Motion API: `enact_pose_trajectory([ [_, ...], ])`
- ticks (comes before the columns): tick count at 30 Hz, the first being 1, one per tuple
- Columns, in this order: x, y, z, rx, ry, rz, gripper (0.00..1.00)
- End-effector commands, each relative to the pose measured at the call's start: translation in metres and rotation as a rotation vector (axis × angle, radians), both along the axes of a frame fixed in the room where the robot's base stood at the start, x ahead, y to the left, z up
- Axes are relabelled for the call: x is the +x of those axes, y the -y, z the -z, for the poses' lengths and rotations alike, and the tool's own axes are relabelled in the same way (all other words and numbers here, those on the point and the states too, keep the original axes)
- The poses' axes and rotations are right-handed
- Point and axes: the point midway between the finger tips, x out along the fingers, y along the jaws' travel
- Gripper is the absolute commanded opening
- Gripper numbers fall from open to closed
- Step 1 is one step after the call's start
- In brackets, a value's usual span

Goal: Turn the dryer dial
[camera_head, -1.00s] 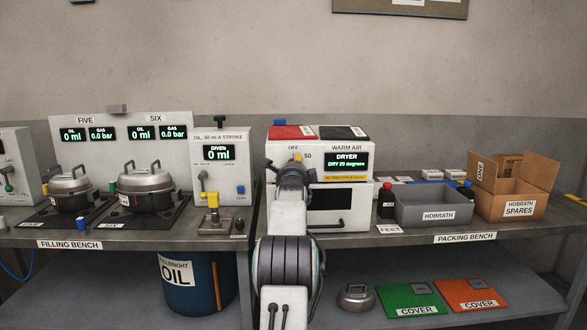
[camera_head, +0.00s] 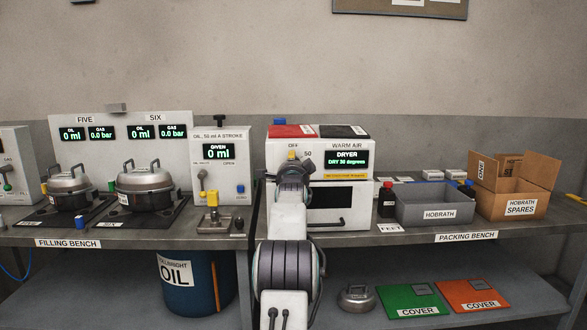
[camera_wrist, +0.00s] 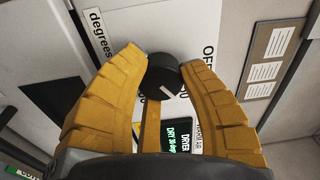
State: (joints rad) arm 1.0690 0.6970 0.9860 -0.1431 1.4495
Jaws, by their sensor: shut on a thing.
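The dryer (camera_head: 366,147) is a white box on the packing bench, with a green display that reads DRY and a number of degrees, seemingly 30. Its dial (camera_wrist: 165,75) is a dark round knob on the front face, seen in the wrist view between my yellow fingers. My gripper (camera_wrist: 163,68) is shut on the dial, one finger on each side. In the head view my arm stands in front of the dryer's left part, and my gripper (camera_head: 292,157) hides most of the dial there. The OFF and 50 marks lie beside it.
A red pad (camera_head: 292,131) and a black pad (camera_head: 344,131) lie on top of the dryer. A grey bin (camera_head: 433,213) and a cardboard box (camera_head: 512,207) stand to its right. The oil pump unit (camera_head: 222,180) stands close on its left.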

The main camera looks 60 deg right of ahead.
Motion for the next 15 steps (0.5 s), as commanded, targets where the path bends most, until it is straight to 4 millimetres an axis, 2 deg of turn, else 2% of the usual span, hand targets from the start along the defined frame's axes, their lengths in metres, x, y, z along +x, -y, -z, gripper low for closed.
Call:
enact_pose_trajectory([
  [15, -0.0012, 0.0004, -0.0030, -0.112, -0.163, 0.010, 0.05],
])
